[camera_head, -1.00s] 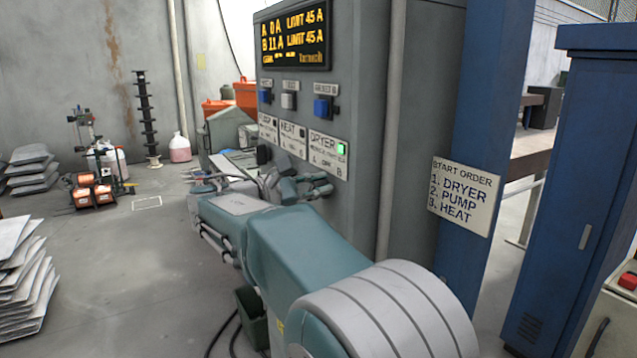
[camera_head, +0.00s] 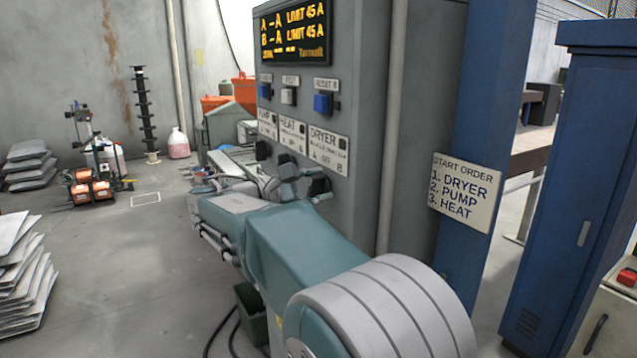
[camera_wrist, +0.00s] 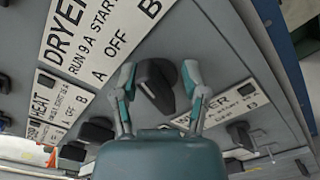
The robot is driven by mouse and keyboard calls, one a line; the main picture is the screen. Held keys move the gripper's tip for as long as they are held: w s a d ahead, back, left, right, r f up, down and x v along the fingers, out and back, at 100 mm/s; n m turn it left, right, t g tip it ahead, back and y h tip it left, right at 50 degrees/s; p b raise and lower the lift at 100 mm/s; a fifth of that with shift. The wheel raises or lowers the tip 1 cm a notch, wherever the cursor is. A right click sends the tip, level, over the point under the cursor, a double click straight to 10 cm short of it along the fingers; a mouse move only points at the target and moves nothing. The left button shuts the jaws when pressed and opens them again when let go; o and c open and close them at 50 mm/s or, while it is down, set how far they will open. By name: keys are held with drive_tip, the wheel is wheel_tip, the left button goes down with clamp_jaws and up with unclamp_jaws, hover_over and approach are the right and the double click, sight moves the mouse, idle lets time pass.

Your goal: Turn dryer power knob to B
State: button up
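The dryer power knob (camera_wrist: 155,84) is dark and sits below the white DRYER label (camera_wrist: 92,38), which carries A, OFF and B marks. I cannot tell which mark the knob points at. My gripper (camera_wrist: 157,76) is open, with one finger on each side of the knob and a visible gap to each. In the head view, my gripper (camera_head: 305,182) is in front of the dryer knob (camera_head: 319,186), partly covering it. The DRYER label (camera_head: 328,150) has a dark lamp. The display (camera_head: 294,34) shows dashes for A and B, with LIMIT 45 A on both lines.
PUMP (camera_head: 266,123) and HEAT (camera_head: 292,136) labels with their knobs are left of the dryer. A row of buttons, including a blue one (camera_head: 324,103), is above. A sign (camera_head: 464,192) reads start order dryer, pump, heat. A vertical pipe (camera_head: 391,130) runs beside the panel.

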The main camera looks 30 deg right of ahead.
drive_tip(key=shift+r, duration=0.15)
drive_tip(key=shift+a, duration=0.2)
drive_tip(key=a, duration=1.1)
drive_tip(key=shift+s+a, duration=0.15)
drive_tip(key=shift+a, duration=0.15)
drive_tip(key=d+n, duration=0.1)
drive_tip(key=d, duration=0.3)
drive_tip(key=w+d+f+n, duration=0.1)
drive_tip(key=d+n, duration=0.1)
drive_tip(key=d, duration=0.1)
drive_tip(key=d+n, duration=0.1)
drive_tip(key=d, duration=0.3)
drive_tip(key=shift+w+d+f+n, duration=0.15)
drive_tip(key=shift+w+d+n, duration=0.15)
drive_tip(key=shift+w, duration=0.05)
